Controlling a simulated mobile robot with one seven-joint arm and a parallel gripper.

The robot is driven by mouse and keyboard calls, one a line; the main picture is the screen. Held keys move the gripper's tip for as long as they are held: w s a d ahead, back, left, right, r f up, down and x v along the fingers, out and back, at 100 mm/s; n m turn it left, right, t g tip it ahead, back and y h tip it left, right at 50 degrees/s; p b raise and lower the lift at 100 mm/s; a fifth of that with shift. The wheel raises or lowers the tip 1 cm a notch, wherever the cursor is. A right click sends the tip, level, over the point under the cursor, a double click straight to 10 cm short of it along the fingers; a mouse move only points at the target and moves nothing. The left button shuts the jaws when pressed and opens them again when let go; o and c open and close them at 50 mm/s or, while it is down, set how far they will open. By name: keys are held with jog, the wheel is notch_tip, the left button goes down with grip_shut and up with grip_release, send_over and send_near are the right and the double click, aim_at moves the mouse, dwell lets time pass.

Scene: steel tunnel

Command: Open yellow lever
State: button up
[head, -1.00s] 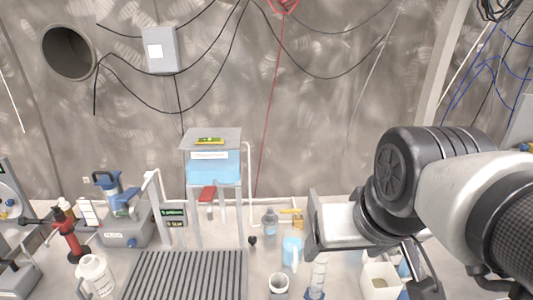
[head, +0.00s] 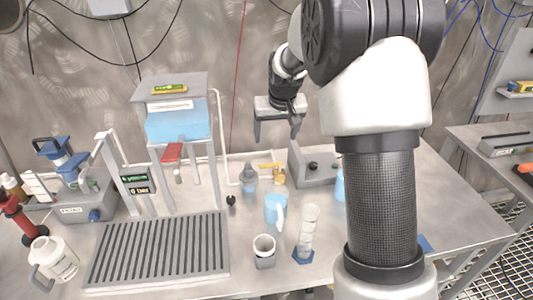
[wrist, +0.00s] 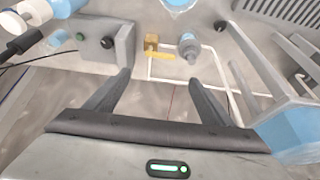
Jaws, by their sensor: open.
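The yellow lever (head: 268,165) sits on a brass valve (head: 279,176) at the end of a thin white pipe, at the back of the bench. In the wrist view the yellow lever (wrist: 162,56) lies roughly crosswise beside the brass valve body (wrist: 151,42), just beyond the fingertips. My gripper (head: 276,138) is open and empty. In the head view it appears above the lever, with its fingers pointing down. In the wrist view my gripper (wrist: 160,78) has its fingers spread to either side of the lever, apart from it.
A grey box with black knobs (head: 313,166) stands right of the valve. A small grey-blue bottle (head: 249,177) stands left of it. The blue water tank (head: 178,125) on its stand is farther left. A blue jug (head: 276,206) is in front.

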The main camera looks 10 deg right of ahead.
aim_at(271, 164)
jog(key=x, duration=1.7)
jog(key=shift+s, duration=0.15)
jog(key=c, duration=1.2)
